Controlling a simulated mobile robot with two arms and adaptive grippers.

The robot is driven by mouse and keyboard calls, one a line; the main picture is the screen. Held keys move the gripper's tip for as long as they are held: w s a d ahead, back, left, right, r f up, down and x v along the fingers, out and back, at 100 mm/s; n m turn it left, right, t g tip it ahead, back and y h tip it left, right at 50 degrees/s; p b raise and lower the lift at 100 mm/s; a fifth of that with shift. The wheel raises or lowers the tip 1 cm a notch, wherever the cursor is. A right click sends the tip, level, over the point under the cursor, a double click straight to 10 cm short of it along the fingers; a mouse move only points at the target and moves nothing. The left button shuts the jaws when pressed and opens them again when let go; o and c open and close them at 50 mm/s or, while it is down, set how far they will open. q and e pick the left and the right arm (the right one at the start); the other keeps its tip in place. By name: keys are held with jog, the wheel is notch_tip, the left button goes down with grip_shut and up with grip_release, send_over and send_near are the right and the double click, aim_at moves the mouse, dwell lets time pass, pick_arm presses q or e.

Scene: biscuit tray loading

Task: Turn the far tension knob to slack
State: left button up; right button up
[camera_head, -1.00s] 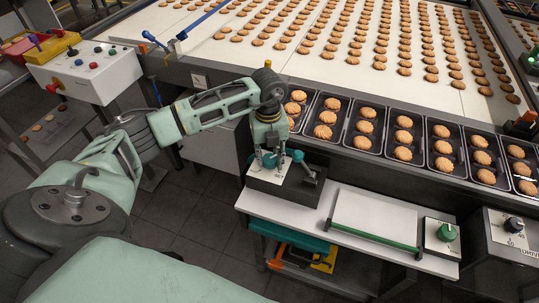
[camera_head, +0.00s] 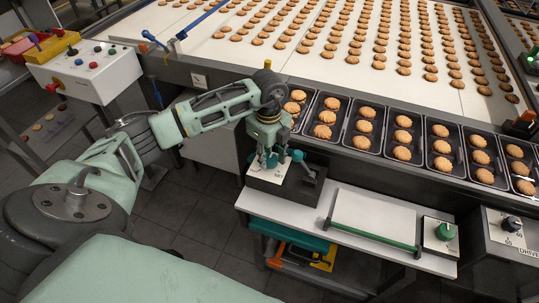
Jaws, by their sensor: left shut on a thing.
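My left gripper (camera_head: 270,163) points down over a dark box (camera_head: 268,186) with a white top plate, at the left end of the white bench. Its fingers are shut on a small knob on that plate; the fingers hide most of the knob, so its pointer cannot be read. A lever with a teal ball end (camera_head: 297,155) stands on the same box, just right of the fingers. A green knob (camera_head: 445,231) on a white panel and a black knob (camera_head: 511,223) on a grey panel are farther right. My right gripper is not in view.
Black trays of biscuits (camera_head: 361,142) line the conveyor edge close behind the box. A white board with a green front edge (camera_head: 374,219) lies on the bench (camera_head: 310,215). A control box with colored buttons (camera_head: 92,72) stands at upper left.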

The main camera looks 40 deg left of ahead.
pick_arm(q)
jog(key=shift+s+a, duration=0.15)
jog(key=o, duration=0.8)
jog(key=shift+o, duration=1.1)
jog(key=shift+s, duration=0.15)
jog(key=shift+r, duration=0.35)
notch_tip(320, 180, up, 11)
jog(key=shift+r, duration=0.15)
